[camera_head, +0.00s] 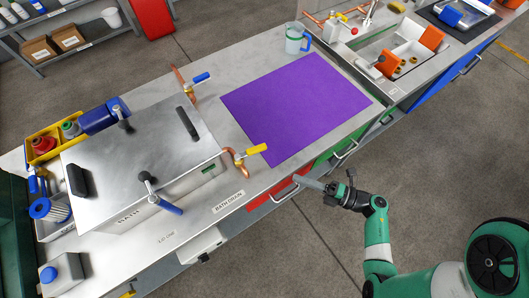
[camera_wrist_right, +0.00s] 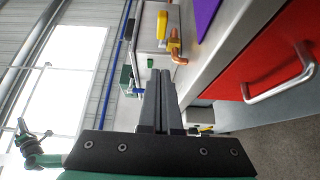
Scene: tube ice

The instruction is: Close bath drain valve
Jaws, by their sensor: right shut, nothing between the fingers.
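A valve with a yellow lever (camera_head: 255,149) on copper pipe sticks out from the bath's right side, near the label BATH DRAIN (camera_head: 229,202). The yellow lever (camera_wrist_right: 162,26) and pipe also show beyond my fingers in the right wrist view. The steel bath (camera_head: 143,145) has a lid with black handles. My right gripper (camera_head: 312,183) is shut and empty, off the bench's front edge, apart from the valve, fingers toward the left. Its fingers show together in its wrist view (camera_wrist_right: 160,75). What looks like my left gripper (camera_wrist_right: 22,128) is small there; its jaws are unclear.
A blue-lever valve (camera_head: 200,78) sits behind, on the bath's far side. A purple mat (camera_head: 296,103) lies right of the valve. A mug (camera_head: 296,40) and sink (camera_head: 405,58) are farther right. Drawer handles (camera_head: 287,193) jut from the bench front.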

